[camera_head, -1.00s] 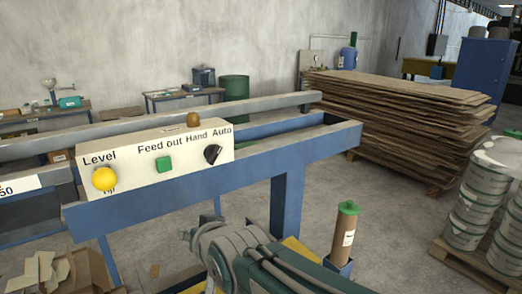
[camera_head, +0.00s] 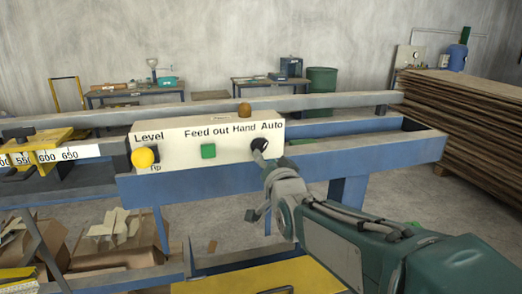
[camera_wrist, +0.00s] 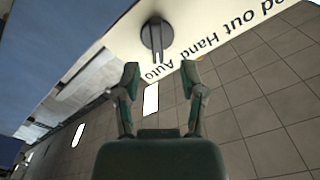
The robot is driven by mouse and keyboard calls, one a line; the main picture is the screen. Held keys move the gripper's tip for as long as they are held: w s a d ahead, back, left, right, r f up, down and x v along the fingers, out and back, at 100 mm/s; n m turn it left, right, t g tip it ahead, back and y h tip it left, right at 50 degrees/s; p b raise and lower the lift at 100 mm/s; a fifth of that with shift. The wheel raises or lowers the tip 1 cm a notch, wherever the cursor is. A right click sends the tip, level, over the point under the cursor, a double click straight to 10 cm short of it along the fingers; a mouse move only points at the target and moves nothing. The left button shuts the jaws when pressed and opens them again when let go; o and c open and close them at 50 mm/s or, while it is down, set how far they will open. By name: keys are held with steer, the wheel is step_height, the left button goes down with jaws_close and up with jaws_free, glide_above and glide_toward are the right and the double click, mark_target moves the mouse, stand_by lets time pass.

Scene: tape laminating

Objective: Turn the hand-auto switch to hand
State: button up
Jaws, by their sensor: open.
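The hand-auto switch (camera_head: 260,145) is a black rotary knob at the right end of a cream control box (camera_head: 180,152), under the words "Hand" and "Auto". In the wrist view the knob (camera_wrist: 156,34) shows a light pointer line, with the label upside down. My gripper (camera_head: 262,160) is right at the knob in the head view and partly covers its lower part. In the wrist view my gripper (camera_wrist: 160,75) has its two fingers apart, with nothing between them. The knob lies just beyond the fingertips, roughly centred between them.
A green feed-out button (camera_head: 208,151) and a yellow level knob (camera_head: 144,158) sit left on the same box. The blue frame beam (camera_head: 370,158) runs right. Cardboard sheets (camera_head: 460,120) are stacked at right.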

mark_target(262, 150)
steer(key=x, duration=0.5)
steer(key=shift+w+d, duration=0.25)
steer(key=shift+w+a, duration=0.1)
steer(key=shift+a, duration=0.35)
steer(key=shift+d, duration=0.3)
steer(key=shift+c, duration=1.3)
steer(key=shift+d, duration=0.25)
jaws_close()
steer(key=shift+a, duration=0.15)
